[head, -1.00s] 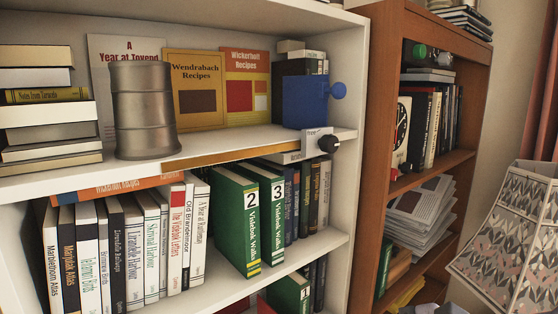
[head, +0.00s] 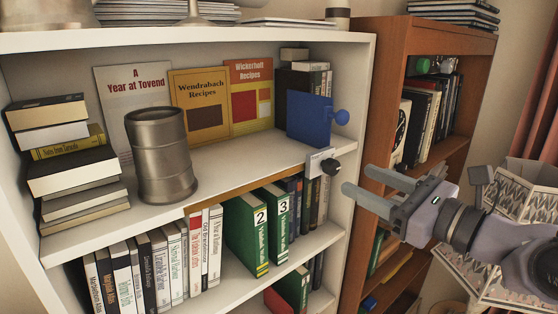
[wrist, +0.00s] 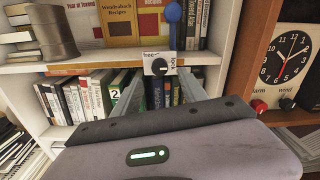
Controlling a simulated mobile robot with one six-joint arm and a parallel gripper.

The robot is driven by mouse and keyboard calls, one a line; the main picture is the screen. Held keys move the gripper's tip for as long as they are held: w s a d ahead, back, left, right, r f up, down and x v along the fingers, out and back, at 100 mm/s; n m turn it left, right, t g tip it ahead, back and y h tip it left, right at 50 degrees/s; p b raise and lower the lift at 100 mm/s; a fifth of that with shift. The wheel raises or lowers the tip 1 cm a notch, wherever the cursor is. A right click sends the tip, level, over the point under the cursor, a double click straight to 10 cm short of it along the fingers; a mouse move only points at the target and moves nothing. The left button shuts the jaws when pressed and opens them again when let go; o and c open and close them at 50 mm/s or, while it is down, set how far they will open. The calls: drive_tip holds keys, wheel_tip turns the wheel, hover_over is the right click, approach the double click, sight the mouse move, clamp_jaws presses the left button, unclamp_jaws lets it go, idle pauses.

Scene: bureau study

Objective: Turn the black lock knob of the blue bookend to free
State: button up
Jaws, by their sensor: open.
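The blue bookend (head: 308,120) stands on the white bookcase's upper shelf, against dark books at its right end. In the wrist view its blue part (wrist: 172,30) is seen edge-on. Below it a pale plate (head: 316,163) at the shelf's front edge bears the black lock knob (head: 331,167). In the wrist view the plate reads "free" at upper left and "lock" at right of the knob (wrist: 158,67); the knob's exact setting is too small to tell. My gripper (head: 357,180) is open and empty, right of the knob and apart from it in the head view.
A metal canister (head: 161,155) and stacked books (head: 75,175) stand left on the same shelf. Green binders (head: 245,230) and other books fill the shelf below. A brown bookcase (head: 385,40) adjoins at right. A clock (wrist: 286,57) shows there in the wrist view.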

sight(336, 169)
drive_tip(key=x, duration=0.6)
drive_tip(key=shift+w+a+p, duration=0.2)
drive_tip(key=shift+p, duration=0.15)
drive_tip(key=shift+c, duration=0.4)
clamp_jaws()
